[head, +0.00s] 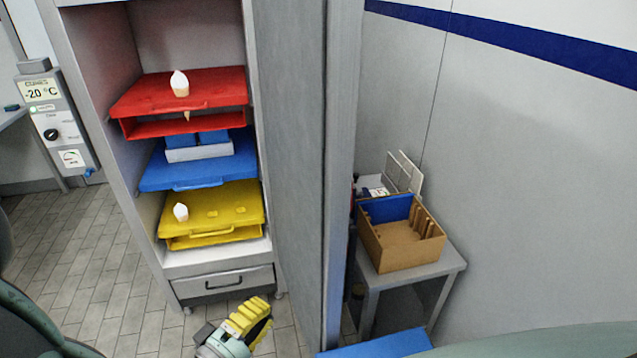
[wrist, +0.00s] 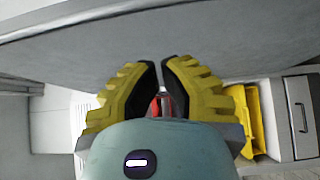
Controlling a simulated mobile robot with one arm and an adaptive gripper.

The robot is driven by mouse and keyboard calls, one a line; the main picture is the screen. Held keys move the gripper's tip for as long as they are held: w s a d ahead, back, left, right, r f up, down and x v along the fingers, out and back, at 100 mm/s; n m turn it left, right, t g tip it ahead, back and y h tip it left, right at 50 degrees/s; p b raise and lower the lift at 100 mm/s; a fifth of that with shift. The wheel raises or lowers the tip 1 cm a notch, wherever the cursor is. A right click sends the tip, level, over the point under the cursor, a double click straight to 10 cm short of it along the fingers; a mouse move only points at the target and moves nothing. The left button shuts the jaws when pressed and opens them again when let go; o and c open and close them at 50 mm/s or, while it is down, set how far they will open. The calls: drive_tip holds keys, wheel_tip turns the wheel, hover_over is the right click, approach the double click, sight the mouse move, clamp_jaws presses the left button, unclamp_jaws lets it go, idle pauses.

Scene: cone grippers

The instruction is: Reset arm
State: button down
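My gripper (head: 258,306) is low in front of the cabinet in the head view, below its drawer. In the wrist view my gripper (wrist: 160,62) shows two yellow ribbed fingers with black pads. The fingertips nearly meet, with a narrow gap between them, and I see nothing held there. One white-topped cone (head: 180,84) stands on the red tray (head: 225,85).
The cabinet also holds a blue tray (head: 160,178) with boxes on it. A tall grey cabinet wall (head: 300,150) stands to the right. Beyond it, a brown box (head: 405,250) stands on a small grey table (head: 450,264). Tiled floor (head: 85,270) is clear at left.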

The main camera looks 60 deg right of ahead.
drive_tip(key=shift+s+a, duration=0.1)
drive_tip(key=shift+a, duration=0.25)
